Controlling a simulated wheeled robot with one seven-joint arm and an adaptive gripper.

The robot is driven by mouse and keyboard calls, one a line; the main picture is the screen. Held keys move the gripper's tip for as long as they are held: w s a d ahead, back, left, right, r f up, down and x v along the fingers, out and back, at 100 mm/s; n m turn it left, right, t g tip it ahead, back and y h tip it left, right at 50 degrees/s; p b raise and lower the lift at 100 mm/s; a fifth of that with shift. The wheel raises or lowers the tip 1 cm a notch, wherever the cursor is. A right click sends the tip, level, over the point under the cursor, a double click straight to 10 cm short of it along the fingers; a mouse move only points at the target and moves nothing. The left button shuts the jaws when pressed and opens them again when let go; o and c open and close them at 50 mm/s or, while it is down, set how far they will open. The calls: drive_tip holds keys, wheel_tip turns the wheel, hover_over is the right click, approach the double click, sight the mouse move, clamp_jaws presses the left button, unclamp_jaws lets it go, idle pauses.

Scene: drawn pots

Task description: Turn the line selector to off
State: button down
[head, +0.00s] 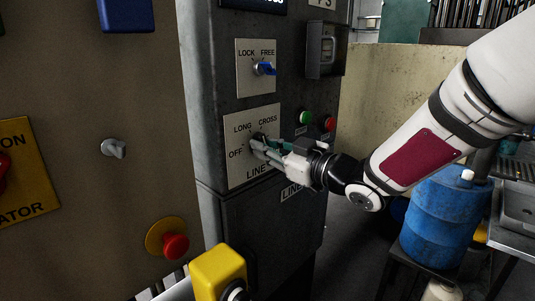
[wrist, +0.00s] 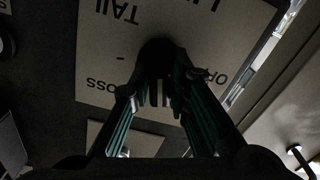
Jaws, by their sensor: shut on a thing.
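The line selector plate (head: 238,177) is a pale panel on the front of the grey cabinet, marked OFF, LONG and CROSS, with "LINE" below. In the wrist view the plate (wrist: 104,58) also shows "TAIL". The selector's dark knob (wrist: 157,52) stands out from the plate's middle. My gripper (head: 264,146) reaches in from the right, with its fingers shut on the knob. In the wrist view the green-sided fingers of my gripper (wrist: 160,84) lie on both sides of the knob. The fingers and shadow hide much of the knob, and I cannot tell which mark it points to.
Above the plate is a LOCK/FREE switch with a blue handle (head: 264,68). A green button (head: 306,117) and a red button (head: 329,124) sit right of the plate, close to my gripper. A yellow post (head: 217,270) stands in front. A blue barrel (head: 446,212) stands at right.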

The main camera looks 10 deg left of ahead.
drive_tip(key=shift+n+b, duration=0.4)
drive_tip(key=shift+n, duration=0.2)
drive_tip(key=c, duration=1.5)
unclamp_jaws()
drive_tip(key=v, duration=1.2)
drive_tip(key=shift+s, duration=0.1)
